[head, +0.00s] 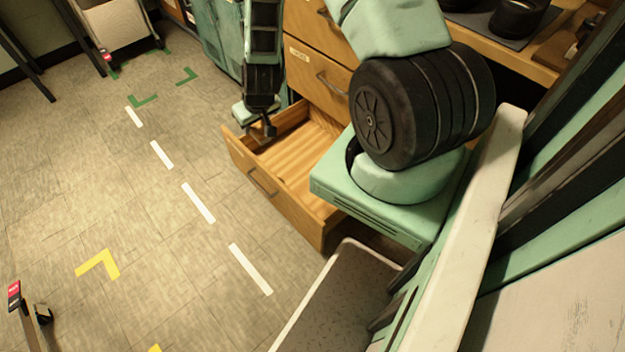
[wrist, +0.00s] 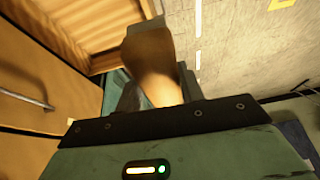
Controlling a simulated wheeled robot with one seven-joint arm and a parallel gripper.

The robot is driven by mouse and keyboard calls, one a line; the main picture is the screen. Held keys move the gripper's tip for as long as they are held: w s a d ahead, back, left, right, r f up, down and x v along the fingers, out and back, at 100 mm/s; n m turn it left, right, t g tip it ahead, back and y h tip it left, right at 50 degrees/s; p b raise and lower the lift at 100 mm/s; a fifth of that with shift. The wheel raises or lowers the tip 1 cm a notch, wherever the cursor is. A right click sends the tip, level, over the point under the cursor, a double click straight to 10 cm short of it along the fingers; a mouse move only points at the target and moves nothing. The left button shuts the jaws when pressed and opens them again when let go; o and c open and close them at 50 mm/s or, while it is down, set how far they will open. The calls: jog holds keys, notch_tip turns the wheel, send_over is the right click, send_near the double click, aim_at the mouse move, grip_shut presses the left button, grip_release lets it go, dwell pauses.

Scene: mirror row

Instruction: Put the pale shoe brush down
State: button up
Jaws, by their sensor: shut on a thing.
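In the wrist view my gripper (wrist: 152,92) is shut on the pale shoe brush (wrist: 155,60), a tan, smooth piece that sticks out beyond the jaws. Its bristles cannot be made out. In the head view my gripper (head: 264,132) hangs at the far left end of an open wooden drawer (head: 305,212), close to the drawer's front corner. The brush cannot be told apart there. I cannot tell whether it touches the drawer. The visible part of the drawer's slatted floor is bare; my arm and base hide the rest.
Closed drawers (head: 325,78) stand above the open one, under a bench top (head: 540,68) with dark items. A teal cabinet (head: 215,40) stands beyond. The tiled floor (head: 150,220), with white dashes and corner marks, is clear left of the drawer.

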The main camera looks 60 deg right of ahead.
aim_at(299, 183)
jog(key=s+d+f+m+b, duration=0.1)
jog(key=d+f+b, duration=0.3)
jog(key=f+b, duration=0.6)
jog(key=s+d+f+m+h+b, duration=0.1)
jog(key=d+f+b, duration=0.4)
jog(key=f+b, duration=0.6)
jog(key=s+d+f+m+b, duration=0.1)
jog(key=d+f+b, duration=0.4)
jog(key=f+b, duration=0.6)
notch_tip(299, 183, down, 11)
jog(key=shift+d+r+m+g+h, duration=0.15)
jog(key=shift+m+g+h, duration=0.15)
jog(key=shift+m, duration=0.1)
jog(key=shift+f, duration=0.2)
jog(key=o, duration=0.9)
jog(key=shift+o, duration=0.2)
jog(key=p+v, duration=0.5)
jog(key=v, duration=0.7)
jog(key=shift+r, duration=0.25)
